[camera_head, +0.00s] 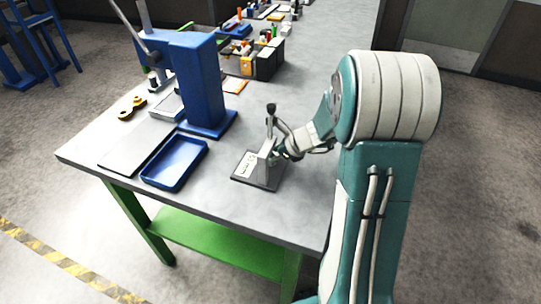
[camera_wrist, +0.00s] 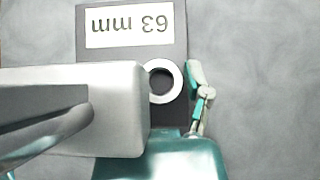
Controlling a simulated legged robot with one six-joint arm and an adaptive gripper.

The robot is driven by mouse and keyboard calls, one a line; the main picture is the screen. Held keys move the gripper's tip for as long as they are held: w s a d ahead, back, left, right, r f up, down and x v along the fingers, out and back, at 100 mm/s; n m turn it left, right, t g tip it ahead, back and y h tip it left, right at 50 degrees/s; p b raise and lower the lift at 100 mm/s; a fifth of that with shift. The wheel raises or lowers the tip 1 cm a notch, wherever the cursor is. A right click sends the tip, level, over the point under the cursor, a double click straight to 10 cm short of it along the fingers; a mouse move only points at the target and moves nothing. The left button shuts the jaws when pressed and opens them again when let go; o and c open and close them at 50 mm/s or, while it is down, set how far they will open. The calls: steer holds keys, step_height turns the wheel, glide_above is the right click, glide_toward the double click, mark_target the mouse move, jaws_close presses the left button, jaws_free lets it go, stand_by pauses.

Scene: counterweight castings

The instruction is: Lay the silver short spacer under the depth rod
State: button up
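The silver short spacer, a pale ring (camera_wrist: 177,83), shows in the wrist view over the dark base plate (camera_wrist: 115,57) of the depth gauge. Its left part is hidden by a large grey gauge part (camera_wrist: 110,75) in the foreground. One finger of my gripper (camera_wrist: 196,85) stands close at the ring's right; the other is hidden, so I cannot tell whether the ring is gripped or resting. In the head view, my gripper (camera_head: 284,153) is beside the gauge post (camera_head: 265,160). The ring and the rod's tip cannot be made out there.
A "63 mm" label (camera_wrist: 128,26) lies on the base plate. On the bench (camera_head: 220,195) are a blue tray (camera_head: 172,166), a grey plate (camera_head: 135,150) and a blue press (camera_head: 200,85). Yellow parts (camera_head: 131,108) lie behind. The bench front is clear.

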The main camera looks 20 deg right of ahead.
steer(key=shift+r, duration=0.1)
stand_by(0.3)
steer(key=v, duration=1.2)
steer(key=s+a+r+n+h, duration=0.3)
steer(key=s+a+n, duration=0.5)
steer(key=n, duration=0.5)
steer(key=s+a+r+n+h, duration=0.3)
steer(key=s+a+r+n, duration=0.2)
steer(key=n, duration=0.9)
steer(key=shift+s+a+g, duration=0.4)
steer(key=shift+s+a, duration=1.1)
steer(key=shift+s, duration=1.15)
steer(key=shift+r, duration=0.1)
